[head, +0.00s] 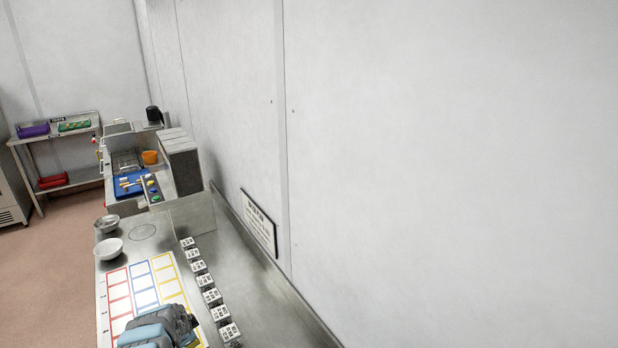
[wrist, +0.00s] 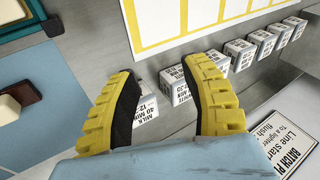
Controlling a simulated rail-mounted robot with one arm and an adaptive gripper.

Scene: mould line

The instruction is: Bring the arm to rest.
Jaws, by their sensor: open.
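My gripper (wrist: 162,76) shows in the wrist view with its two yellow, black-padded fingers spread apart. Nothing is held between them. Beyond the fingers, small white printed blocks (wrist: 184,93) stand in a row on the grey metal bench; one block (wrist: 146,103) is partly hidden by the left finger. I cannot tell the exact gap between fingers and blocks. In the head view, a blue-grey part of my arm (head: 158,328) is at the bottom, over the near end of the chart with coloured boxes (head: 117,285). The fingers cannot be made out there.
The row of blocks (head: 205,281) runs along the bench right of the chart. A wall sign (head: 258,222) hangs close by on the right. Two bowls (head: 109,248) stand at the bench's left edge. Farther back are a blue tray (head: 132,192) and an orange cup (head: 150,157).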

